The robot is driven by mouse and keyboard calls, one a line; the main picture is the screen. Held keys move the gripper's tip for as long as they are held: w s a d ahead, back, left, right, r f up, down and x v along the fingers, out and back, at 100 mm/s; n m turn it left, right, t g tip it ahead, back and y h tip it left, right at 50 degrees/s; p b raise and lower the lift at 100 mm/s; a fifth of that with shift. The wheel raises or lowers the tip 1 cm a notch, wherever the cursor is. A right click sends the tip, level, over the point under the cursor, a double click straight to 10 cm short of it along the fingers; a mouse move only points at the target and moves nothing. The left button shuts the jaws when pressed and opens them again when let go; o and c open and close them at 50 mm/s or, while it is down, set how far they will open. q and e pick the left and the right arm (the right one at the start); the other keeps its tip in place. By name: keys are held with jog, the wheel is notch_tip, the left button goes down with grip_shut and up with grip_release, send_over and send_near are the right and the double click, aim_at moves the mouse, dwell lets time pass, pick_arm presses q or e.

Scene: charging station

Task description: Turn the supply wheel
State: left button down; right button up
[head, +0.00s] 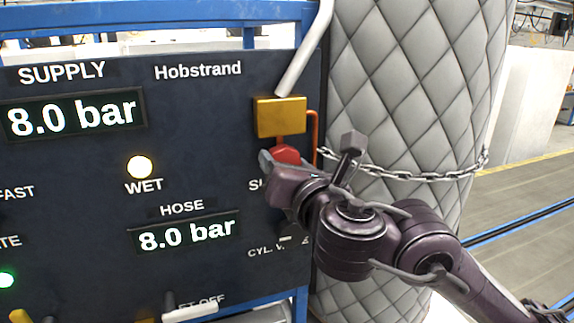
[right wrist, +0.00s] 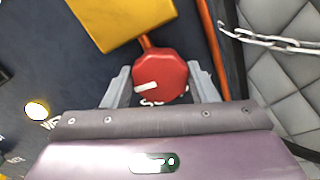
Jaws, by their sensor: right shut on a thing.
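The supply wheel (head: 285,156) is a red octagonal knob with a white mark, just below a yellow block on the dark panel. It fills the middle of the right wrist view (right wrist: 160,80), where its white mark lies at the lower left of its face. My right gripper (right wrist: 160,88) has one finger on each side of the wheel and is shut on it. In the head view my right gripper (head: 274,162) comes in from the lower right and hides part of the wheel and the label below it. My left gripper is not in view.
The dark panel (head: 90,215) reads 8.0 bar on both the supply and hose displays. The WET lamp (head: 140,167) is lit. The yellow block (head: 281,117) sits right above the wheel. An orange pipe (head: 315,135), a chain (head: 430,175) and a quilted grey cylinder (head: 405,85) stand to the right.

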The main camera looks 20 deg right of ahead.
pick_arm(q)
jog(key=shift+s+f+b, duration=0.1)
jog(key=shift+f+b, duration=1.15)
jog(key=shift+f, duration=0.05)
pick_arm(e)
jog(key=shift+d+m, duration=0.1)
jog(key=shift+m, duration=8.3)
jog(key=o, duration=1)
jog(key=shift+r, duration=0.1)
